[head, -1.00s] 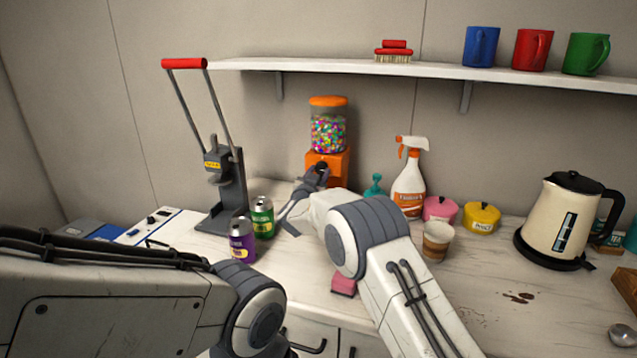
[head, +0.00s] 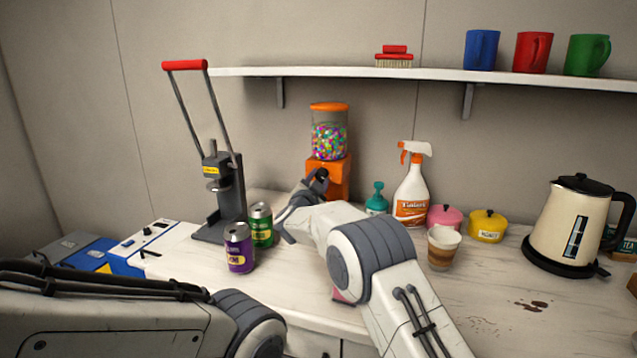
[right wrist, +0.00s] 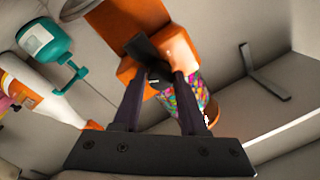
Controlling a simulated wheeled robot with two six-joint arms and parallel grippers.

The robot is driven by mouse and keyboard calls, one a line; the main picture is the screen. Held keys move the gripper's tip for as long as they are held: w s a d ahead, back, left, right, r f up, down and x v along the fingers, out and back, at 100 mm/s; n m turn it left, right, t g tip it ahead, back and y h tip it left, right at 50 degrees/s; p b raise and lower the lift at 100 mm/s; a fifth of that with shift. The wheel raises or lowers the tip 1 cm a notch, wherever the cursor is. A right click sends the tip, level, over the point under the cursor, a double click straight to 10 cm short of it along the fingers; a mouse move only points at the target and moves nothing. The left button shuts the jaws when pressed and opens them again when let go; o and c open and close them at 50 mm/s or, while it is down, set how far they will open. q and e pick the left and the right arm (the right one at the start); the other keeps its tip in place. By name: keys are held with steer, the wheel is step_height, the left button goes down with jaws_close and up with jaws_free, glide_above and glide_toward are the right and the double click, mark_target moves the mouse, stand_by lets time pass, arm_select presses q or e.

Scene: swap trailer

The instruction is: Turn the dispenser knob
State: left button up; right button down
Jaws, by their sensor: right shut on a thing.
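The candy dispenser (head: 329,140) stands on the counter against the back wall, with an orange lid, a clear jar of colourful sweets and an orange base. In the right wrist view its orange base (right wrist: 133,38) and jar of sweets (right wrist: 183,103) show tilted. My right gripper (head: 318,178) is at the front of the base. In the right wrist view its two fingers (right wrist: 163,75) are shut on the dark knob (right wrist: 150,50), which is turned at a slant. The knob is mostly hidden by the gripper in the head view. My left arm shows at lower left; its gripper is out of view.
A purple can (head: 239,247) and green can (head: 260,225) stand left of my right arm, by the can press (head: 222,190). A teal bottle (head: 377,198), spray bottle (head: 411,190), pots and a paper cup (head: 443,248) stand to the right. A kettle (head: 572,222) is farther right.

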steer(key=shift+c, duration=2.2)
jaws_free()
steer(key=shift+s+a, duration=0.15)
steer(key=shift+s, duration=0.3)
steer(key=b+v, duration=0.1)
steer(key=v, duration=0.8)
steer(key=shift+s+b, duration=0.3)
steer(key=shift+b, duration=0.05)
